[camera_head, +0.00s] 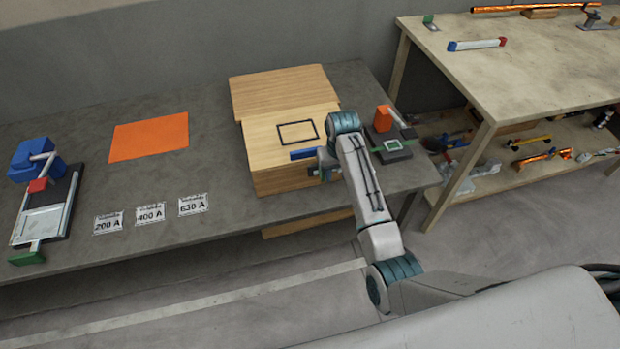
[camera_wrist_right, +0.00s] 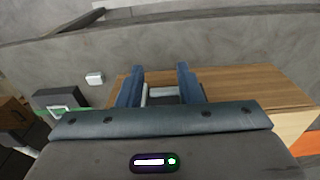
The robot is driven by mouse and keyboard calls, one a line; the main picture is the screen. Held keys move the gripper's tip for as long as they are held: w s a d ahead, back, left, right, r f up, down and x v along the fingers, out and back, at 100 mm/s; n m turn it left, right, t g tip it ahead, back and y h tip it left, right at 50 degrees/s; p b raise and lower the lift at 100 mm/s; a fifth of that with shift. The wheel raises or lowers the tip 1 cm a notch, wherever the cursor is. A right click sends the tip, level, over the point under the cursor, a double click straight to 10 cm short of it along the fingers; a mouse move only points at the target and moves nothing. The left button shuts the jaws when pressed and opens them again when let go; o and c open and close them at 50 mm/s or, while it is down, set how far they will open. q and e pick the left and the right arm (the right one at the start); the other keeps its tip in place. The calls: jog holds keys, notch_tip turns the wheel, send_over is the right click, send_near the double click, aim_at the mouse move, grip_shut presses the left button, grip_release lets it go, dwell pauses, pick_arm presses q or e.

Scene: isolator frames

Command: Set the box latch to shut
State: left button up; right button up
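The wooden box (camera_head: 262,150) stands on the grey bench in the head view, with a wooden panel (camera_head: 280,88) behind its top and a black rectangular outline (camera_head: 298,132) on top. Its wood also shows in the right wrist view (camera_wrist_right: 245,82). My right gripper (camera_head: 308,158) is at the box's right front edge; a blue finger shows there. In the right wrist view its two blue fingers (camera_wrist_right: 160,80) stand apart, with a pale grey bar (camera_wrist_right: 163,91) between them. I cannot tell whether this bar is the latch or whether the fingers touch it. My left gripper is not in view.
Right of the box stands a dark device with an orange block (camera_head: 383,118). An orange mat (camera_head: 149,137), several amp labels (camera_head: 150,214) and a device with a blue block (camera_head: 36,158) lie to the left. A second table (camera_head: 530,70) with tools stands at right.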

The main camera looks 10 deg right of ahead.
jog(key=shift+g, duration=0.3)
jog(key=w+r, duration=0.1)
jog(key=r, duration=0.1)
jog(key=w+a+r, duration=0.1)
jog(key=w+r, duration=0.1)
jog(key=w+a+r, duration=0.1)
jog(key=r, duration=0.2)
jog(key=shift+w+a, duration=0.2)
jog(key=shift+a, duration=0.05)
jog(key=shift+w+a+r, duration=0.1)
jog(key=shift+w+r, duration=0.05)
jog(key=shift+r, duration=0.1)
jog(key=shift+a+f, duration=0.1)
jog(key=shift+f, duration=0.05)
notch_tip(320, 180, down, 10)
jog(key=shift+f+p, duration=0.15)
jog(key=shift+p, duration=0.7)
jog(key=shift+c, duration=0.2)
grip_shut()
